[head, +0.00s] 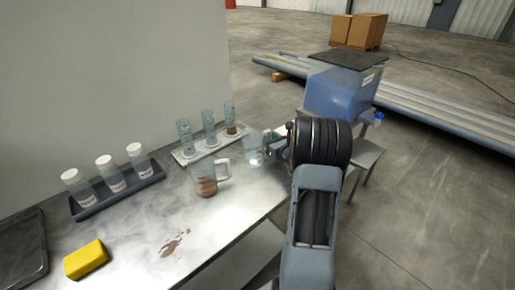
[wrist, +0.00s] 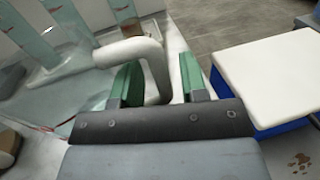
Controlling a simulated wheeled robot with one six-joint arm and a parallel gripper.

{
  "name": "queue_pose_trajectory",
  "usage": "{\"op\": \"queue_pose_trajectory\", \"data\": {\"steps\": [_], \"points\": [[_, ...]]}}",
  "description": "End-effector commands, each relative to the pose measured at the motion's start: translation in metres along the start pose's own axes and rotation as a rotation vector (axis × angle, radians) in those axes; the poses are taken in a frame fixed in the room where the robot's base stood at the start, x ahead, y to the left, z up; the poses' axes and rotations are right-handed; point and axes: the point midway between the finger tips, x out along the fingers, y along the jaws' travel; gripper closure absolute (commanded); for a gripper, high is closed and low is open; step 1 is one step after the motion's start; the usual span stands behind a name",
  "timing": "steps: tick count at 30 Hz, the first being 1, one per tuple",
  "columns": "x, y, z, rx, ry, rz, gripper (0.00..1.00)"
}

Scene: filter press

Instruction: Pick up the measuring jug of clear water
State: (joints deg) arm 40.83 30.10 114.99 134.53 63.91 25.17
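The measuring jug of clear water (head: 252,150) stands on the pale table near its far right edge. In the wrist view its clear wall (wrist: 70,85) fills the left side, and its white handle (wrist: 153,62) reaches toward my gripper. My gripper (wrist: 163,82) has its green fingers apart, with the handle's vertical bar between them. The bar is close to the left finger; a gap shows on the right. I cannot tell whether the left finger touches it. In the head view my wrist hides most of my gripper (head: 278,146).
A second jug with brown contents (head: 206,188) stands left of the clear one. Behind it, a white rack (head: 193,155) holds tall glass tubes. A dark tray (head: 118,198) holds white-capped bottles. A yellow sponge (head: 87,259) lies in front. A blue container (head: 338,95) stands beyond the table.

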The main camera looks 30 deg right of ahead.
Motion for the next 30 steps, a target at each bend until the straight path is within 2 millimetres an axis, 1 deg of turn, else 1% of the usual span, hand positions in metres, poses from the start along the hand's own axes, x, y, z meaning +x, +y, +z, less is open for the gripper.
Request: {"op": "queue_pose_trajectory", "data": {"steps": [1,2,12,30], "points": [[-0.0001,-0.0001,0.0001,0.0,0.0,0.0,0.65],[-0.0002,-0.0001,0.0001,0.0,0.0,0.0,0.68],[-0.0003,-0.0001,0.0001,0.0,0.0,0.0,1.0],[-0.0002,-0.0002,0.0029,-0.001,-0.002,0.0,1.0]]}}
